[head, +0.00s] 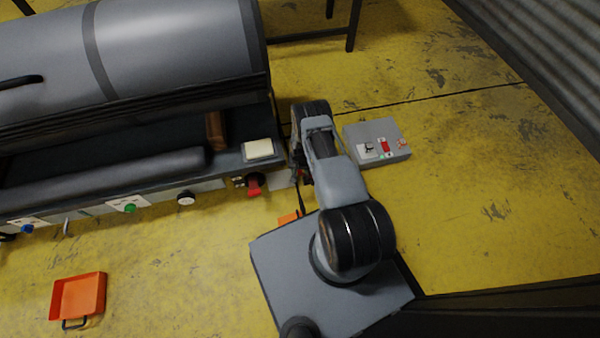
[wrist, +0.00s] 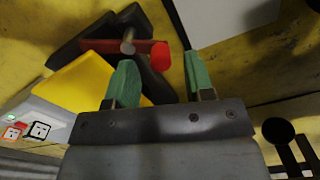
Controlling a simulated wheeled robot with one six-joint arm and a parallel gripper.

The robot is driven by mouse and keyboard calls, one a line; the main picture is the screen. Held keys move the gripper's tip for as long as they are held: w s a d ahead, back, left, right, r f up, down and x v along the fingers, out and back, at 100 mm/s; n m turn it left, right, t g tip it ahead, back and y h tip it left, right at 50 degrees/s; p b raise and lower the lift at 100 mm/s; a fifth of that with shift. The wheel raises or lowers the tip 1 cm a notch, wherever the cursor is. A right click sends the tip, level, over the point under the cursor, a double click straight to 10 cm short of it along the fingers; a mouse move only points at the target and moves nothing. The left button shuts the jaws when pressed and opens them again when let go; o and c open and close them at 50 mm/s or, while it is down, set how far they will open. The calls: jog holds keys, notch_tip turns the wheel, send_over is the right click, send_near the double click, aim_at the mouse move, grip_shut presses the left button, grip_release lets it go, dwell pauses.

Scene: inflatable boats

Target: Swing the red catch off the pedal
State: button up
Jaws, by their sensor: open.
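In the wrist view the red catch (wrist: 108,46) is a flat bar with a round metal pivot, lying across a black part. Its rounded end reaches toward the space between my fingertips. A yellow plate, apparently the pedal (wrist: 78,88), lies below the catch, partly hidden by my left finger. My gripper (wrist: 159,62) is open, its two green fingers apart with the catch's end just past the left tip. I cannot tell whether they touch. In the head view my arm hides the gripper, catch and pedal.
A grey box (head: 362,132) with a red switch stands right of my arm. A long grey machine (head: 170,50) with front controls, including a red handle (head: 254,185), fills the left. An orange tray (head: 78,296) lies on the floor.

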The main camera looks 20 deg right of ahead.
jog(key=shift+f, duration=0.95)
jog(key=shift+b, duration=0.35)
grip_shut()
